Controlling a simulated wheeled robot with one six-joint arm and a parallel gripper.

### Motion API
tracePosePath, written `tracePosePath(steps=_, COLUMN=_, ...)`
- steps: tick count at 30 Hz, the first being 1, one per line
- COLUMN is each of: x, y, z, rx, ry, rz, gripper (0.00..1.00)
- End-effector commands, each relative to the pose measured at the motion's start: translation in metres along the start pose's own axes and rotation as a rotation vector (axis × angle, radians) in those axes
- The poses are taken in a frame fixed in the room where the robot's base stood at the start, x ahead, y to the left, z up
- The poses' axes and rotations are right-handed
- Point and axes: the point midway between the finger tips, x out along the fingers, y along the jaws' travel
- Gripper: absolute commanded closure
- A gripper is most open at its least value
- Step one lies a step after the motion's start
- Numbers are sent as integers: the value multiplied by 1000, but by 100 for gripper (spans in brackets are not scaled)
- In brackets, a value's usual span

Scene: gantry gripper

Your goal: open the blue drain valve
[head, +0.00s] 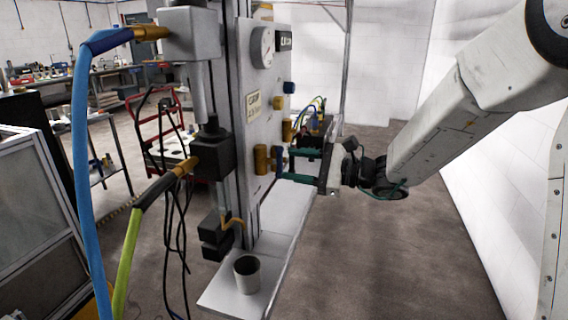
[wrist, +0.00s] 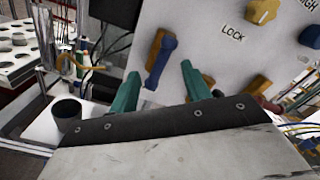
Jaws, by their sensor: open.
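The blue drain valve seems to be the blue lever (wrist: 160,64) beside a brass-yellow block on the pale panel in the wrist view; it slants slightly. In the head view a small part of the blue lever (head: 279,158) shows at the panel's lower edge. My gripper (wrist: 160,73) is open, with one green finger on each side of the lever in the picture. I cannot tell whether either finger touches it. In the head view my gripper (head: 287,165) reaches from the right, its fingertips close to the panel.
The panel carries other yellow knobs (wrist: 258,88), a LOCK label (wrist: 232,31) and a gauge (head: 267,46). A grey cup (head: 247,274) stands on the machine's base plate. Blue and yellow-green hoses (head: 80,150) hang at the left. Open floor (head: 390,260) lies at the right.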

Motion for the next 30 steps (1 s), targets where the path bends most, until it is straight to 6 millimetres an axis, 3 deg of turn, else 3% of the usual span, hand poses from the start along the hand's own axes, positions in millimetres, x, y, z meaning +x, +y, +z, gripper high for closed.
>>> tracePosePath(steps=7, x=-34, y=0, z=0, rx=-1, ry=1, rz=-1, gripper=52)
tracePosePath(steps=20, x=-39, y=2, z=-1, rx=-4, ry=4, rz=10, gripper=52)
tracePosePath(steps=23, x=-40, y=20, z=-4, rx=-14, ry=19, rz=84, gripper=52)
tracePosePath(steps=25, x=-45, y=46, z=-6, rx=-33, ry=35, rz=191, gripper=52)
tracePosePath(steps=30, x=-82, y=121, z=26, rx=-205, ry=81, rz=568, gripper=52)
